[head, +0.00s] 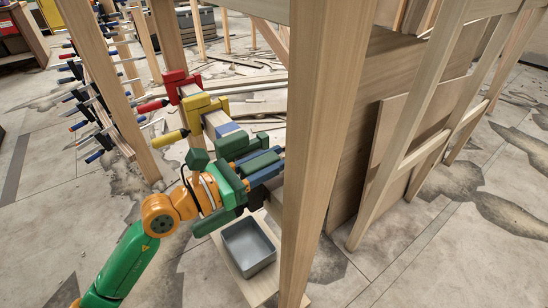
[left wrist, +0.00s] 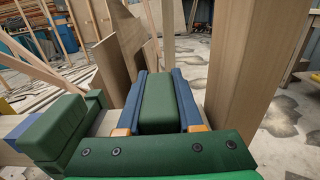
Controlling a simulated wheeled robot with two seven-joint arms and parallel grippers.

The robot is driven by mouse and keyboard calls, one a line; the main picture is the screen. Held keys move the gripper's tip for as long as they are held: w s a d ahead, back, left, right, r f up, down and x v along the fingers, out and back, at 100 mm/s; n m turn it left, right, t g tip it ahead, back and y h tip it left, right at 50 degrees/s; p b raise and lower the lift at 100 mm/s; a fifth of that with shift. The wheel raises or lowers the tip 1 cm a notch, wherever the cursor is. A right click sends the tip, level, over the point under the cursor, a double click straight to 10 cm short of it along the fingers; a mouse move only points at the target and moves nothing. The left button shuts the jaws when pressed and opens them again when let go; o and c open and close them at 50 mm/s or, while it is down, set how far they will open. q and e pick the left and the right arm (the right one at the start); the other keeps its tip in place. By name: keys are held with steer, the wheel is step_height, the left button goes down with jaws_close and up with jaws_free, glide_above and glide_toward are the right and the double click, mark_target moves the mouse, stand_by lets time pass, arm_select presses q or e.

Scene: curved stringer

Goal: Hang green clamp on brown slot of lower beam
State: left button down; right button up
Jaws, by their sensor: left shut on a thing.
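The green clamp (head: 232,144) is in my left gripper (head: 268,166), beside the right end of the lower beam. In the left wrist view its dark green handle (left wrist: 157,105) lies between the two blue fingers, and a green block (left wrist: 68,128) shows at left. The lower beam (head: 215,118) carries a red clamp (head: 175,84), a yellow clamp (head: 196,104) and a blue band (head: 227,128) close to the green clamp. I cannot tell whether the green clamp touches the beam. The brown slot cannot be made out. My right gripper is out of view.
A thick wooden post (head: 325,130) stands just right of my left gripper; it also shows in the left wrist view (left wrist: 245,75). A grey bin (head: 248,246) sits below. A rack (head: 95,80) with several clamps stands at left. Wooden panels (head: 385,120) lean at right.

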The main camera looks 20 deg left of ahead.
arm_select(q)
steer(key=shift+f, duration=0.2)
stand_by(0.3)
steer(key=shift+f+b, duration=0.55)
steer(key=shift+c, duration=2.4)
jaws_free()
